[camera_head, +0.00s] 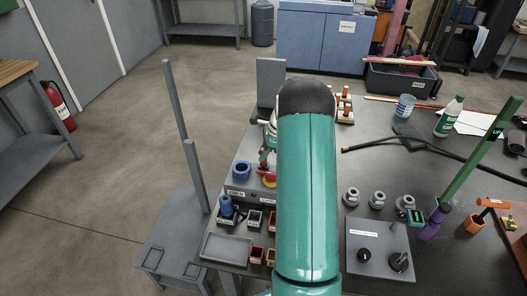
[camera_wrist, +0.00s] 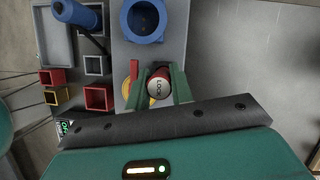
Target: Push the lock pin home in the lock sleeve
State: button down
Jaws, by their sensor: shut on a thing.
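The lock pin (camera_wrist: 159,87) shows in the wrist view as a round pale cap marked LOCK on a red body. My gripper (camera_wrist: 158,96) has its two green fingers on either side of the cap and is shut on it. A yellow round part (camera_wrist: 131,85) shows behind the left finger. I cannot make out the lock sleeve for certain; the pin and fingers hide what lies beneath. In the head view my arm covers much of this area, with a red part (camera_head: 269,178) showing at its left edge.
A blue ring-shaped part (camera_wrist: 143,20) stands close by on the grey panel. Small red, grey and yellow open boxes (camera_wrist: 98,97) and a blue cylinder (camera_wrist: 74,12) lie to its left.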

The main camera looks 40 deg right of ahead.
jog(key=shift+f, duration=0.25)
jog(key=shift+f, duration=0.35)
jog(key=shift+f, duration=0.2)
jog(key=c, duration=1.1)
grip_release()
jog(key=shift+c, duration=0.2)
jog(key=v, duration=1.3)
jog(key=shift+s+r, duration=0.15)
jog(key=shift+r, duration=0.2)
jog(key=shift+d, duration=0.1)
